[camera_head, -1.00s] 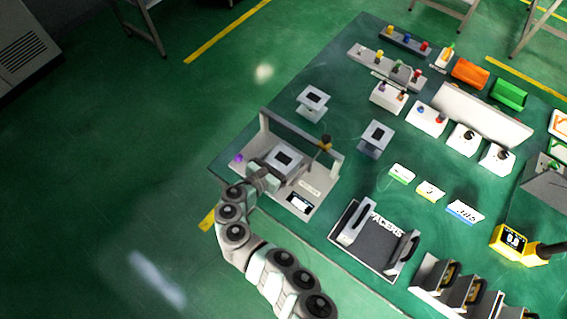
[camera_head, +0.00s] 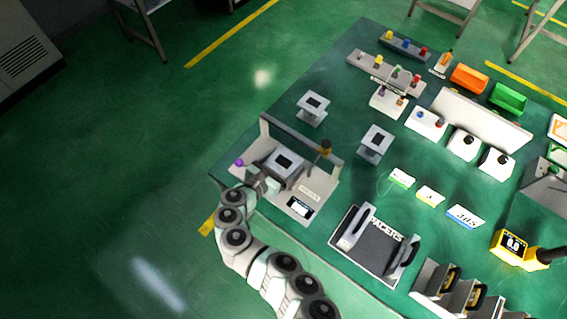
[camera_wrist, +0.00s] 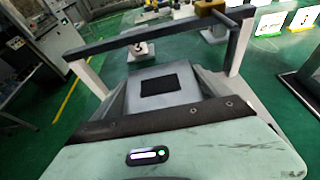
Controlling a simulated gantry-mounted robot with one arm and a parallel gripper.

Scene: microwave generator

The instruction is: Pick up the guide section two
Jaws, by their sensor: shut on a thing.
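A grey flanged guide section (camera_head: 284,162) with a black square opening sits in the frame fixture at the table's near left edge. It also shows in the wrist view (camera_wrist: 188,84), just beyond my gripper's dark front edge. My gripper (camera_head: 272,182) is shut on the near side of this section, low at the fixture; its fingertips are mostly hidden. Two similar grey sections stand upright on the table: one (camera_head: 312,104) behind the fixture, one (camera_head: 376,140) to its right. No number is readable on any section.
The fixture's crossbar (camera_head: 295,132) passes behind and above the held section, between two posts. A purple knob (camera_head: 239,162) is at its left, a small display (camera_head: 300,207) at its right front. A black handled tray (camera_head: 374,245) stands to the right.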

